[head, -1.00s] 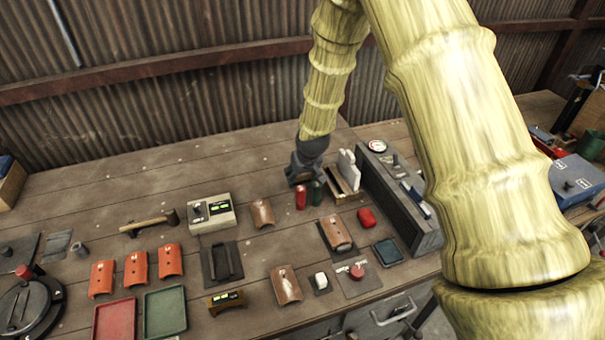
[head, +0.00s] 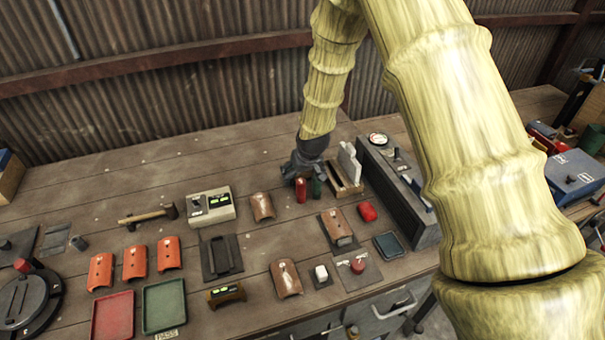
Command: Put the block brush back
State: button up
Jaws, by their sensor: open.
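My gripper (head: 301,172) points down over the back middle of the bench, at the end of the pale yellow arm. It is open, with its fingertips small and dark. It is just behind a red cylinder (head: 300,190) and a dark green cylinder (head: 316,188). Right of it stands a wooden holder (head: 352,190) with pale upright pieces (head: 349,162). I cannot tell for certain which thing is the block brush; it may be among the pieces at this holder. No object is clearly seen between the fingers.
A long grey box (head: 405,205) stands right of the holder. In front lie a brown curved piece (head: 262,206), a red rounded item (head: 367,211) and a dark tray (head: 389,245). A grey device (head: 210,206) and a hammer (head: 148,216) are left. The back left bench is mostly clear.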

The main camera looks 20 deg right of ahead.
jog(key=v, duration=1.2)
dwell(0.5)
